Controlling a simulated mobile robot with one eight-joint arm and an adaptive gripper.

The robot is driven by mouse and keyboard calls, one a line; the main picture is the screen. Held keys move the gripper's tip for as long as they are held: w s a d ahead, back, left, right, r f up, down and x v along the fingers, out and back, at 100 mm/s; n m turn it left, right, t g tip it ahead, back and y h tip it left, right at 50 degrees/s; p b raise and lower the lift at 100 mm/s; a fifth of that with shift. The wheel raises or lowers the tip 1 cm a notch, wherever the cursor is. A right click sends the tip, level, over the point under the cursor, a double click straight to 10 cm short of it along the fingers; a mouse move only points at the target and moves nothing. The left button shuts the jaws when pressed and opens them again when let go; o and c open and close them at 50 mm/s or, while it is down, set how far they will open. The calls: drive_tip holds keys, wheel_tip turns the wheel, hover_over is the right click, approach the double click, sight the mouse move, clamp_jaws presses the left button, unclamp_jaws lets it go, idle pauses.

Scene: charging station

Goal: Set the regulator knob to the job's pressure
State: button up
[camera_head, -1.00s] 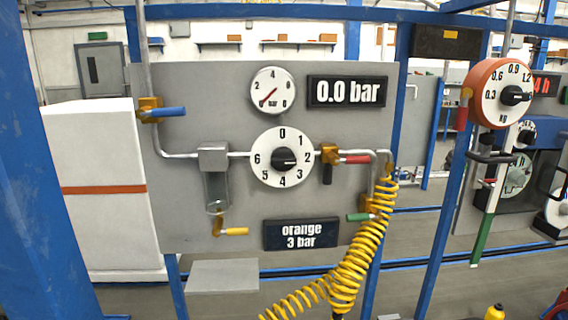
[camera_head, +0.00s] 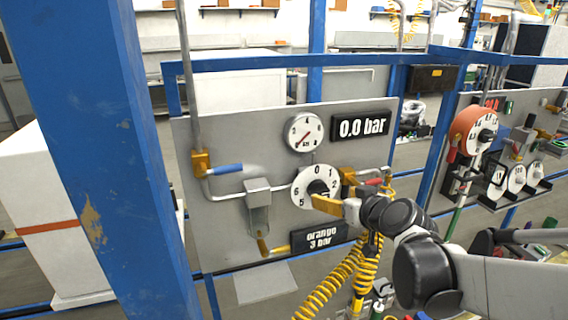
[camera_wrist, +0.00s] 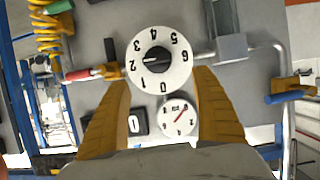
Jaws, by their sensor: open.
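The regulator knob is a black knob (camera_wrist: 157,60) on a white dial numbered 0 to 6; the dial (camera_head: 301,193) is partly hidden by my gripper in the head view. In the wrist view, which is upside down, the knob's white mark points left, about between 2 and 3. My gripper (camera_head: 324,203) is in front of the dial's lower right. Its yellow fingers (camera_wrist: 162,82) are open, one on each side of the dial in view, with nothing between them. A sign (camera_head: 319,238) reads "orange 3 bar". The display (camera_head: 361,126) reads 0.0 bar.
A round gauge (camera_head: 304,132) is above the dial. A blue-handled valve (camera_head: 226,169) is at left, a red-handled valve (camera_head: 373,182) at right. A yellow coiled hose (camera_head: 335,285) hangs below. A blue post (camera_head: 105,130) stands at left.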

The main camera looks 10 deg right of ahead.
sight(320, 190)
drive_tip(key=x, duration=0.5)
drive_tip(key=b+x, duration=0.1)
drive_tip(key=x, duration=0.4)
drive_tip(key=shift+w+d+f, duration=0.15)
drive_tip(key=shift+w+f, duration=0.1)
drive_tip(key=shift+w, duration=0.1)
drive_tip(key=shift+c, duration=0.2)
drive_tip(key=c, duration=1.2)
